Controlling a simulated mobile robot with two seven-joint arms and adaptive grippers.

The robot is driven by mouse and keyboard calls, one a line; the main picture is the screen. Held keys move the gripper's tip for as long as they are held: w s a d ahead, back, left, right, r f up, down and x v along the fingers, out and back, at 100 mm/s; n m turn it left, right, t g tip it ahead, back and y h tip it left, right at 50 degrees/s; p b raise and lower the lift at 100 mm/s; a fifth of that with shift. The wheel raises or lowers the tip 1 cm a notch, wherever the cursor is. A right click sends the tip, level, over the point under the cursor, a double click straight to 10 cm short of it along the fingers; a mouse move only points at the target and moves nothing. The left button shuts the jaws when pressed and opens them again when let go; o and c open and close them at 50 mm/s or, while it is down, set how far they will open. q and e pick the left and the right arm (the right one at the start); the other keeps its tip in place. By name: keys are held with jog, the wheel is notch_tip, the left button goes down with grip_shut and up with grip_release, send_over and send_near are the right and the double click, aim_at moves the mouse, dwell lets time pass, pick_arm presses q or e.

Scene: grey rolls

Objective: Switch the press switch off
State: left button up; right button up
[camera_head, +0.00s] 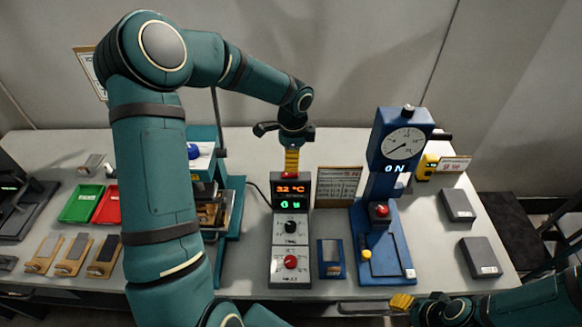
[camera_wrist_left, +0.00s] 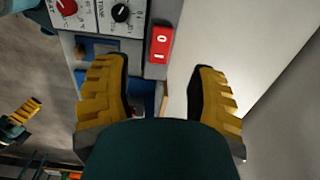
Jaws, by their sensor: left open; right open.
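A white control box (camera_head: 291,250) stands at the middle of the table, with a lit display reading about 32 °C, a black knob and a red knob. A red rocker switch (camera_wrist_left: 159,45) marked O and I sits on its top; a bit of red (camera_head: 289,175) shows there in the head view. My left gripper (camera_head: 291,160) is just above this switch, pointing down, open and empty. In the left wrist view its yellow fingers (camera_wrist_left: 160,92) are spread, with the switch between and beyond them. My right gripper (camera_head: 401,301) is low at the front edge, its jaws partly out of view.
Green (camera_head: 82,204) and red trays lie at left. Grey blocks (camera_head: 480,257) lie at right.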

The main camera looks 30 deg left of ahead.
pick_arm(q)
notch_tip(320, 180, up, 6)
jog(key=shift+d, duration=0.1)
dwell(0.7)
